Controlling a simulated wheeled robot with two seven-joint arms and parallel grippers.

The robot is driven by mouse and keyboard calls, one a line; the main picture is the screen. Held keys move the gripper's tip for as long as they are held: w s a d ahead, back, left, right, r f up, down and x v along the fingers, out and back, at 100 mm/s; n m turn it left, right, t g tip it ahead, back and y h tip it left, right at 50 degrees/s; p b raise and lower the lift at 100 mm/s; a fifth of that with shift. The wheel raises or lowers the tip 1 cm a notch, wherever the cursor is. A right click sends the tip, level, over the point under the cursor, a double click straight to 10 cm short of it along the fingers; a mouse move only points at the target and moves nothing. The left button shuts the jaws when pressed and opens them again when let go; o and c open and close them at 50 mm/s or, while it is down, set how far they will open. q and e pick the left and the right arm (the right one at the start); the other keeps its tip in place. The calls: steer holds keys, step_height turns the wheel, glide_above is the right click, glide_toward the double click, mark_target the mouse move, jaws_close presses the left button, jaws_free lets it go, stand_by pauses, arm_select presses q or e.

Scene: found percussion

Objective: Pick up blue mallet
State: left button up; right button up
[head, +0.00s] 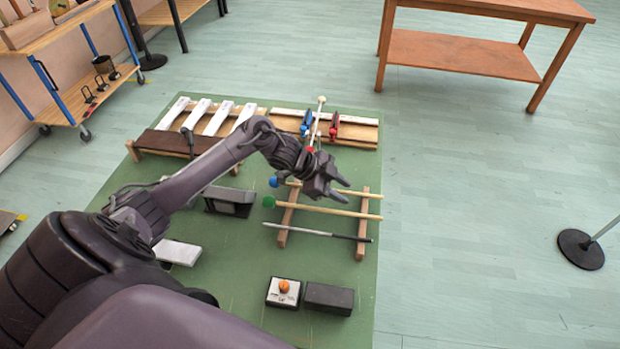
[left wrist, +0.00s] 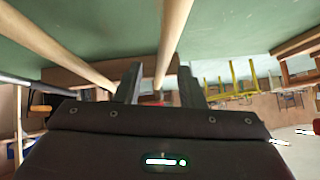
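The blue mallet lies across a wooden rack (head: 363,228) on the green mat. Its blue head (head: 274,182) shows left of my left gripper, and the end of its pale stick (head: 370,195) shows to the right. My left gripper (head: 346,190) is open over the rack, its fingers either side of that stick in the picture. In the left wrist view a pale stick (left wrist: 172,40) runs between the open fingers, apart from both. I cannot tell its head colour there; a small red patch shows at its low end. The gripper covers the stick's middle. My right gripper is not in view.
A green-headed mallet (head: 320,209) and a dark rod (head: 320,233) lie nearer on the rack. Behind are white bars (head: 202,114), blue and red clamps (head: 334,126) and a white-tipped stick (head: 319,110). A black block (head: 329,299) stands in front.

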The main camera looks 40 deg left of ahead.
arm_select(q)
jaws_close()
steer(key=shift+r, duration=0.15)
